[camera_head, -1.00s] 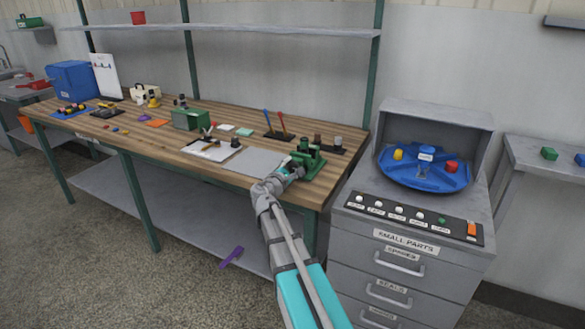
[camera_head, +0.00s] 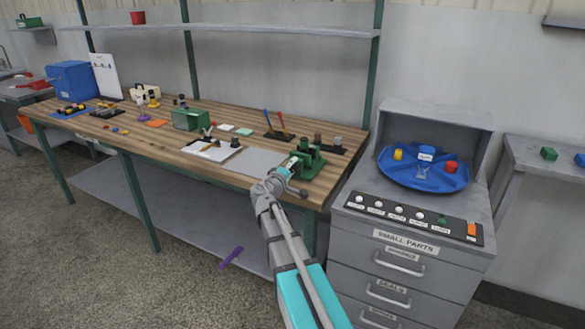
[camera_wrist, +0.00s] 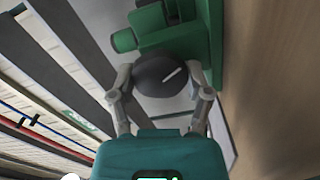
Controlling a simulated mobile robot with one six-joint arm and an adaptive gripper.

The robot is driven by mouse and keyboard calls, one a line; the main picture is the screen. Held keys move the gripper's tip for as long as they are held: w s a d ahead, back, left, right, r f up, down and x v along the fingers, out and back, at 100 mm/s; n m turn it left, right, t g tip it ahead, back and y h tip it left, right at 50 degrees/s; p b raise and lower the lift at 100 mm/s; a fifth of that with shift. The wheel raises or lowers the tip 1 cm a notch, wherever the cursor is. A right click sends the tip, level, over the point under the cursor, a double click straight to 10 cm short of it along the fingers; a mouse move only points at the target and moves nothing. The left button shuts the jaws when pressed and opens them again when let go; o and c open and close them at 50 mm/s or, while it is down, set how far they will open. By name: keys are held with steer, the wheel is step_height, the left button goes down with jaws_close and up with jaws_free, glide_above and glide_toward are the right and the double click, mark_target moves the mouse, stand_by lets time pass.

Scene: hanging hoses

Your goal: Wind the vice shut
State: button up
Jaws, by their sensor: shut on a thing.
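The green vice (camera_head: 309,160) stands at the right front of the wooden bench. It fills the top of the wrist view as green blocks (camera_wrist: 180,38). A dark round knob with a pale line across its face (camera_wrist: 164,75) sits in front of the green body. My gripper (camera_wrist: 162,88) has one grey finger on each side of the knob and is shut on it. In the head view my gripper (camera_head: 287,175) is at the near side of the vice, and the knob is hard to make out. The gap between the vice jaws is not clear.
A grey mat (camera_head: 254,163) lies left of the vice. A dark holder with red and blue tools (camera_head: 278,135) stands behind it. A grey drawer cabinet (camera_head: 410,255) with a blue turntable (camera_head: 420,180) stands close to the right.

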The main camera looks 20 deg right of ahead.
steer(key=shift+w+m, duration=0.2)
steer(key=shift+m, duration=0.4)
steer(key=o, duration=1.2)
steer(key=shift+c, duration=0.2)
steer(key=shift+s, duration=0.1)
steer(key=v, duration=1.2)
